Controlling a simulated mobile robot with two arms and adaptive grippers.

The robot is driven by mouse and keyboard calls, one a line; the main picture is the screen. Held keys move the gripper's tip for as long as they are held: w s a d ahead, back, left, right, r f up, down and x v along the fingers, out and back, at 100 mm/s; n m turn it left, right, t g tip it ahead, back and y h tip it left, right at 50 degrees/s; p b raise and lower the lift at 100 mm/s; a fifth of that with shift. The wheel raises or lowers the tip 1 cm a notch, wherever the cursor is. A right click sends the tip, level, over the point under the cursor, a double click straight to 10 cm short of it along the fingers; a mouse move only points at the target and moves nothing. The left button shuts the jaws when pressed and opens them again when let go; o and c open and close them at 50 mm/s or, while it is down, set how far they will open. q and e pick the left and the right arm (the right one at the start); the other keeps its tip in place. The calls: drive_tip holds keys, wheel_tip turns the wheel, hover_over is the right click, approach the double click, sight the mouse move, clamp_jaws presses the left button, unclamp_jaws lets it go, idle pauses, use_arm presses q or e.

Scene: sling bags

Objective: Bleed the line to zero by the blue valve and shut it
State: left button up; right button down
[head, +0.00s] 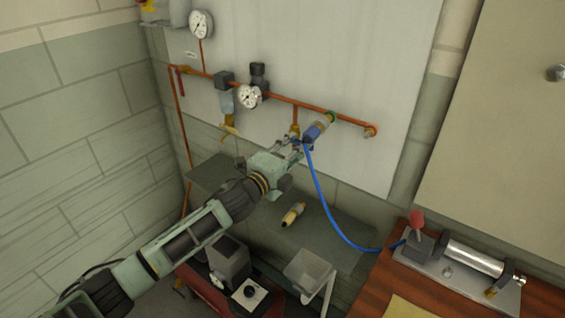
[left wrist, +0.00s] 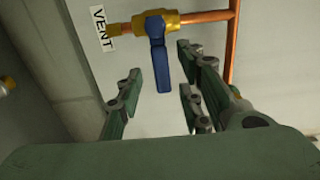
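The blue valve handle (left wrist: 159,62) sits on a brass valve body (left wrist: 125,28) beside a VENT label (left wrist: 103,29) in the left wrist view. The handle lies across the body's length. My left gripper (left wrist: 160,88) is open, with the handle's free end between its fingers and a visible gap on both sides. In the head view my left gripper (head: 292,146) reaches the brass branch (head: 295,130) under the copper pipe and mostly hides the handle. The upper gauge (head: 200,25) and regulator gauge (head: 249,97) are too small to read. My right gripper is not in view.
A blue-grey coupling (head: 317,130) with a blue hose (head: 321,190) is close to the right of my gripper. The hose runs to a red-knobbed fixture (head: 417,222) on the wooden bench. A yellow-black tool (head: 293,214) lies on the grey shelf (head: 345,232) below.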

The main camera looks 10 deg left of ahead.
use_arm(q)
drive_tip(key=v, duration=1)
drive_tip(key=shift+s, duration=0.15)
drive_tip(key=shift+a, duration=0.1)
